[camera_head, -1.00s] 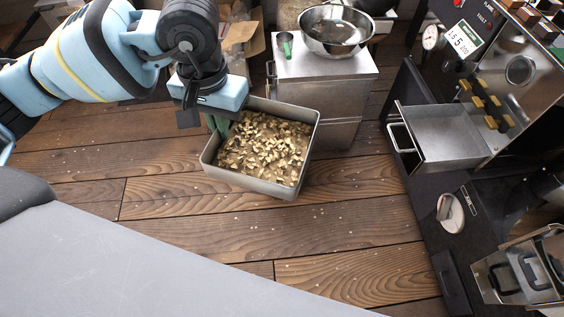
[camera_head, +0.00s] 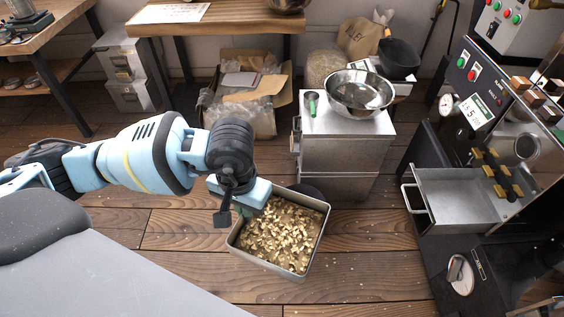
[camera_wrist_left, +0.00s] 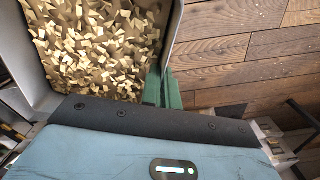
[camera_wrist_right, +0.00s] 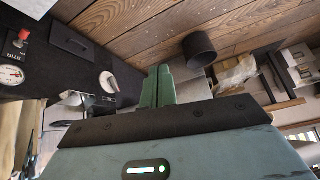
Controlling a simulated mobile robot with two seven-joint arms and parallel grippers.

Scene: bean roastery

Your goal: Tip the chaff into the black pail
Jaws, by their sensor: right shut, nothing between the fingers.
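The grey metal tray (camera_head: 328,228) full of pale chaff (camera_head: 280,235) hangs level in front of me in the head view. My left gripper (camera_head: 243,211) is shut on its left wall. In the left wrist view, the green fingers (camera_wrist_left: 163,88) press against the tray wall (camera_wrist_left: 178,35), with chaff (camera_wrist_left: 100,50) inside. The black pail (camera_head: 312,190) is mostly hidden behind the tray; only a dark rim shows. The right wrist view shows the pail (camera_wrist_right: 199,48) upright on the floor. My right gripper (camera_wrist_right: 158,88) is shut and empty there, outside the head view.
A steel cabinet (camera_head: 345,150) with a metal bowl (camera_head: 360,92) and green-handled scoop (camera_head: 312,102) stands behind the tray. The roaster's open drawer (camera_head: 460,195) juts out at right. A cardboard box (camera_head: 245,112) lies behind. My grey base fills the lower left.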

